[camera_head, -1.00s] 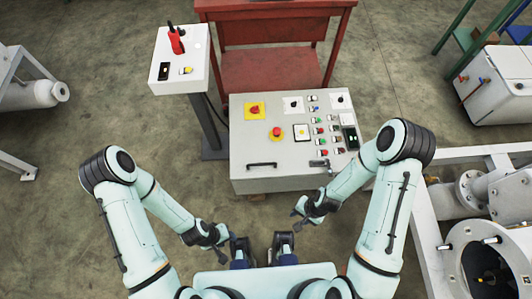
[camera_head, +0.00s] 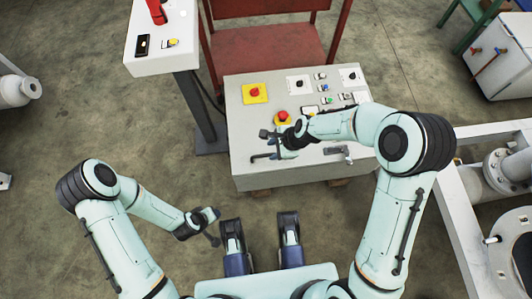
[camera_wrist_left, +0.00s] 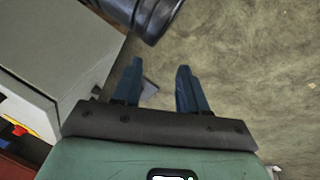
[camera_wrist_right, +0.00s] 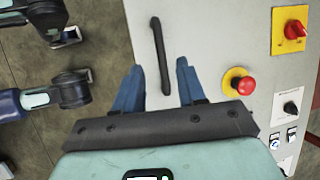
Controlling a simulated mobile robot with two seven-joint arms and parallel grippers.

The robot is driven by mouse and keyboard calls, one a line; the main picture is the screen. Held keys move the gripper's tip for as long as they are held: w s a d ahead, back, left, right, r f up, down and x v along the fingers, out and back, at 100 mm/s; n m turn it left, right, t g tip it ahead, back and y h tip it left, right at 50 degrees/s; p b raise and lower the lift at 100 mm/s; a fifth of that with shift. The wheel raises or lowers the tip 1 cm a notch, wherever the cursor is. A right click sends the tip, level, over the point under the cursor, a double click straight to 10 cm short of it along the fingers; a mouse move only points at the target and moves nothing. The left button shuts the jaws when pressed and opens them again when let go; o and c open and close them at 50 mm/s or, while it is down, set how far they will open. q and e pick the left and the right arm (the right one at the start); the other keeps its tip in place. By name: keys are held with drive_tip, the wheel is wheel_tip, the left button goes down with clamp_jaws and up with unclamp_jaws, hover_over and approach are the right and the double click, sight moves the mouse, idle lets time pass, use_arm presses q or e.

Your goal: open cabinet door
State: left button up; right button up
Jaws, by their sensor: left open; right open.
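The cabinet (camera_head: 295,173) is a light grey control box with buttons and switches on its sloped top. A black bar handle (camera_head: 262,157) sits near its front left edge. In the right wrist view the handle (camera_wrist_right: 160,55) lies just ahead of my right gripper (camera_wrist_right: 158,75), roughly between the line of its two blue fingers. My right gripper (camera_head: 272,143) is open and over the cabinet face, close to the handle; contact cannot be told. My left gripper (camera_wrist_left: 160,75) is open and empty above the floor, left of the cabinet in the head view (camera_head: 213,228).
A red emergency stop button (camera_wrist_right: 243,86) and a red-yellow rotary switch (camera_wrist_right: 295,29) stick up beside the right gripper. A white pedestal box (camera_head: 160,40) stands at the upper left. A red table (camera_head: 265,55) is behind the cabinet. Pipework (camera_head: 500,165) stands at the right.

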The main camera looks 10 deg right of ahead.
sight(264, 155)
drive_tip(key=b+x, duration=0.1)
drive_tip(key=x, duration=0.5)
drive_tip(key=shift+b, duration=0.3)
use_arm(q)
drive_tip(key=f, duration=0.1)
drive_tip(key=s+f, duration=0.1)
drive_tip(key=a+f, duration=0.1)
drive_tip(key=shift+s+f+g, duration=0.2)
drive_tip(key=shift+s+g, duration=0.1)
drive_tip(key=shift+g, duration=0.1)
use_arm(e)
drive_tip(key=shift+a+f, duration=0.1)
drive_tip(key=shift+f, duration=0.2)
clamp_jaws()
